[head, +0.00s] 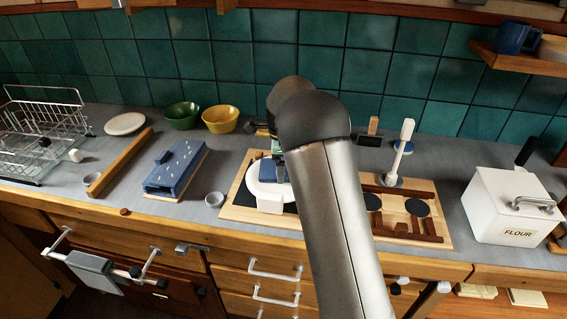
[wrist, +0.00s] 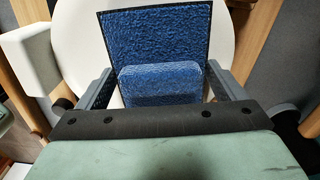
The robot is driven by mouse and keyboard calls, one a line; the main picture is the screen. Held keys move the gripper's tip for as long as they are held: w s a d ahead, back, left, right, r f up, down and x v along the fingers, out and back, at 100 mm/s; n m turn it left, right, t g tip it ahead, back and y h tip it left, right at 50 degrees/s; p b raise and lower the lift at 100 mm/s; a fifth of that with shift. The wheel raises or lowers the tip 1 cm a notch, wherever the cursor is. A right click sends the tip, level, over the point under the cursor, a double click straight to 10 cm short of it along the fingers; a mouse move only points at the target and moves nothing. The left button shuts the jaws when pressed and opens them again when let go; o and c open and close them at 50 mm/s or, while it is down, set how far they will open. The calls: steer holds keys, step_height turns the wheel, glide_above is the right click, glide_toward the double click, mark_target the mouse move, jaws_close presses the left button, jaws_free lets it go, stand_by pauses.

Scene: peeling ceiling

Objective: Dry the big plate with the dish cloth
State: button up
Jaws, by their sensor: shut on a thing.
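The big plate (head: 256,190), white and round, lies on the wooden board at mid-counter. It fills much of the wrist view (wrist: 262,30). My gripper (wrist: 160,88) is over the plate, shut on a blue textured cloth (wrist: 160,72), seemingly the dish cloth. A wider blue sheet with a dark edge (wrist: 150,30) shows just beyond, against the white plate; I cannot tell whether it is part of the same cloth or whether it touches. In the head view a bit of blue (head: 267,170) shows on the plate; my arm hides most of the gripper.
A white block (head: 270,204) stands at the plate's front edge. Left are a blue pegged rack (head: 175,168), wooden bar (head: 120,163), wire rack (head: 40,125) and small plate (head: 125,123). Bowls (head: 221,119) stand behind. A brush (head: 401,148) and flour box (head: 515,205) are right.

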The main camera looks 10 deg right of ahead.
steer(key=shift+a, duration=0.8)
steer(key=shift+s+f, duration=0.1)
steer(key=shift+s+d, duration=0.1)
steer(key=shift+s, duration=0.6)
steer(key=shift+s, duration=0.1)
steer(key=shift+s+b, duration=0.25)
steer(key=shift+b, duration=0.05)
